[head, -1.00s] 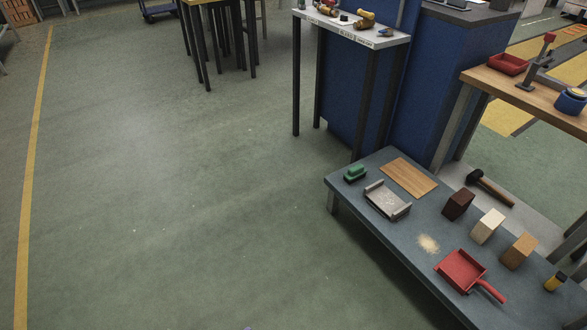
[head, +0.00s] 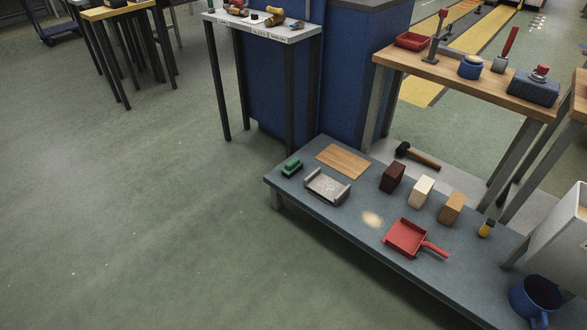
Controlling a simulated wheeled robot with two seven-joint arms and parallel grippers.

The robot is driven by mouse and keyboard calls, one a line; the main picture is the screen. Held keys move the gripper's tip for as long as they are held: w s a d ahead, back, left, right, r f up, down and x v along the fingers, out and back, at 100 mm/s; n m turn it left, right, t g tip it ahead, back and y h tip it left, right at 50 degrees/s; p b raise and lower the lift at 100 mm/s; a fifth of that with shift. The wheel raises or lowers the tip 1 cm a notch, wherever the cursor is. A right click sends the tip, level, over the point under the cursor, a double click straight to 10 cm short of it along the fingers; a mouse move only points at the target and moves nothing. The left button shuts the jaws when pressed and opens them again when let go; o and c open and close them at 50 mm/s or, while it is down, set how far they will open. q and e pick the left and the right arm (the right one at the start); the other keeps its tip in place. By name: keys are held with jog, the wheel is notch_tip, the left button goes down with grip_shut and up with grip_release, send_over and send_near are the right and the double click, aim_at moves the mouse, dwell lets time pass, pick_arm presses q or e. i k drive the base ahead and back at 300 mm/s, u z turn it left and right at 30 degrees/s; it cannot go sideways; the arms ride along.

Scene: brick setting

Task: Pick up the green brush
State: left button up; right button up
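The green brush (head: 292,167) lies near the far left corner of a low grey table (head: 330,219) in the head view. It is small, with a darker lower part. A grey metal tray (head: 327,187) is close to its right, and a wooden board (head: 343,161) lies behind that tray. Neither of my grippers shows in the head view, and nothing is touching the brush from above.
The low table also holds brown, cream and tan blocks (head: 421,191), a red dustpan (head: 408,237), a pale powder patch and a blue mug (head: 536,298). A narrow high table (head: 262,30) and a wooden workbench (head: 455,76) stand behind. Open green floor (head: 130,220) lies to the left.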

aim_at(292, 167)
jog(key=u, duration=0.4)
jog(key=i, duration=0.7)
jog(key=u, duration=0.5)
jog(key=i, duration=1.45)
jog(key=z, duration=1.4)
jog(key=i, duration=0.75)
jog(key=z, duration=0.8)
